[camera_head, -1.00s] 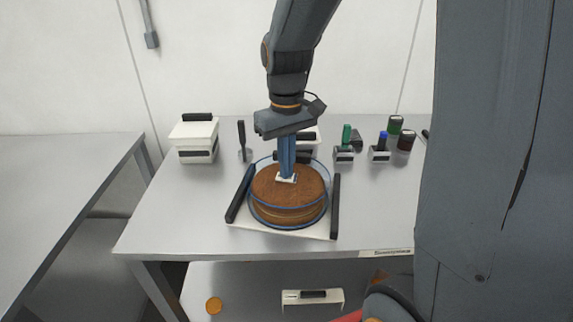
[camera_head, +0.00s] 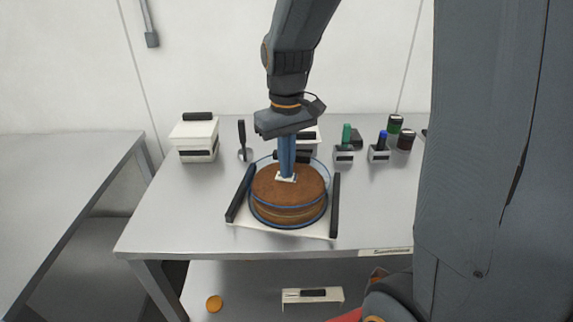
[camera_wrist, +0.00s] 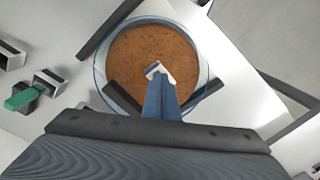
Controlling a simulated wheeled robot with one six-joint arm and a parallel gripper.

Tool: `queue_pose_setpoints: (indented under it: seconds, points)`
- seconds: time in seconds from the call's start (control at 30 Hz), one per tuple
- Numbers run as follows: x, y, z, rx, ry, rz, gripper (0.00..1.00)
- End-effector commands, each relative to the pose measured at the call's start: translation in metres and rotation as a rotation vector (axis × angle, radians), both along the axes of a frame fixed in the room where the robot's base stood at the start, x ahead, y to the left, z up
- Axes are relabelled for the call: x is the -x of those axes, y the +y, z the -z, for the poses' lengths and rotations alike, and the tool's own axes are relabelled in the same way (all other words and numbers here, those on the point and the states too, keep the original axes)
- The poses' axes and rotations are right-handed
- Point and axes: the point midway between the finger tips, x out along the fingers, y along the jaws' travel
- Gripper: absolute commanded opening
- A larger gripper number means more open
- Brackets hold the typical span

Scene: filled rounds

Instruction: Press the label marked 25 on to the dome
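A clear, blue-edged dome (camera_head: 327,172) stands over a round brown cake (camera_head: 290,213) on a white board with black side handles. The dome also shows in the wrist view (camera_wrist: 205,62) as a clear ring around the cake. My gripper (camera_head: 286,174) points straight down over the cake, its blue fingers close together. A small white label (camera_head: 287,178) is at the fingertips, and it also shows in the wrist view (camera_wrist: 158,70). The fingers appear shut on it. I cannot read its number, nor tell whether it touches the dome.
A white box with a black handle (camera_head: 196,138) stands at the back left beside a dark-handled tool (camera_head: 242,138). Green (camera_head: 345,142) and blue (camera_head: 380,145) handled stamps and dark jars stand at the back right. The table's front left is clear.

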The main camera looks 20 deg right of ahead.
Motion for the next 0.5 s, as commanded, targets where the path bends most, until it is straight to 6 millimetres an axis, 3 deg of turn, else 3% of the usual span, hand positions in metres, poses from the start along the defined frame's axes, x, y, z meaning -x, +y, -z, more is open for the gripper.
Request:
queue_pose_setpoints:
  seconds: [0.5]
  points:
    - [0.001,0.0,-0.027,0.0,0.002,0.0,0.0]
